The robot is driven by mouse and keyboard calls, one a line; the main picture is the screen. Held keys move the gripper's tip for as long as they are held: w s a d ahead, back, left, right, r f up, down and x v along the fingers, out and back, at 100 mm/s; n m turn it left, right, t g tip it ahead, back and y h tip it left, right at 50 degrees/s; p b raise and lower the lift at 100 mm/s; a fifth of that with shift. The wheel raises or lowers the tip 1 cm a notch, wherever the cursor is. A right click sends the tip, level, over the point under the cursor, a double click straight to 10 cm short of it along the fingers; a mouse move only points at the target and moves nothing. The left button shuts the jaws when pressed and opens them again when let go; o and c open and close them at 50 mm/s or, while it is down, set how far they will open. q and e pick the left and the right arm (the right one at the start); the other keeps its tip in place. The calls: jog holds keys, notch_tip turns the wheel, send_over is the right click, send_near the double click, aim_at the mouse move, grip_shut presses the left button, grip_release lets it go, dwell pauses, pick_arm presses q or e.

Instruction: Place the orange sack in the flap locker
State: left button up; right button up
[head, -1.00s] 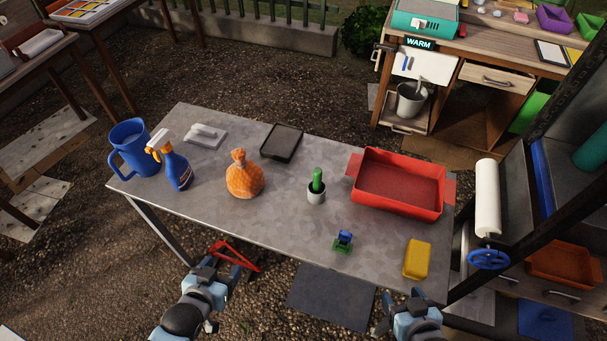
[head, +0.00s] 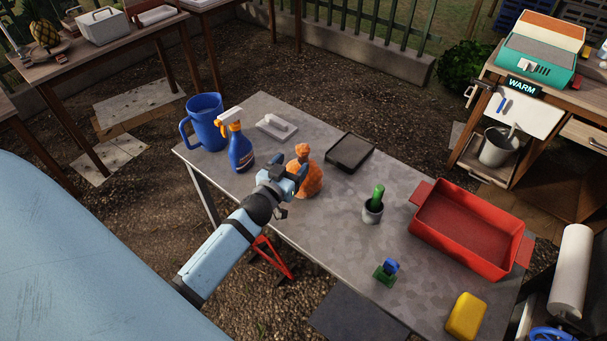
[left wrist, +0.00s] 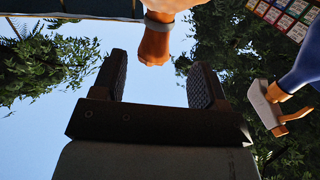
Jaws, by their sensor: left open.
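The orange sack (head: 312,184) stands upright on the grey metal table (head: 335,235), with a tied neck on top. My left gripper (head: 293,178) is open at the sack's near left side and hides part of it. In the left wrist view the open fingers (left wrist: 160,75) point towards the sack's neck (left wrist: 154,46), which shows in the gap near their tips. I cannot tell whether they touch it. A white panel (head: 521,112) shows under the WARM sign on the right workbench. I cannot tell whether this is the flap locker. My right gripper is out of view.
A blue spray bottle (head: 239,150) and blue jug (head: 207,122) stand left of the sack. A black tray (head: 349,152), a potted cactus (head: 373,208) and a red bin (head: 415,232) are to its right. A grey bucket (head: 497,150) sits below the white panel.

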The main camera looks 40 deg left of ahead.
aim_at(300, 157)
pick_arm(q)
jog(key=w+p, duration=0.1)
jog(key=w, duration=0.4)
jog(key=shift+w+a+f, duration=0.1)
jog(key=shift+w+f, duration=0.05)
jog(key=shift+w, duration=0.25)
jog(key=shift+s, duration=0.1)
grip_shut()
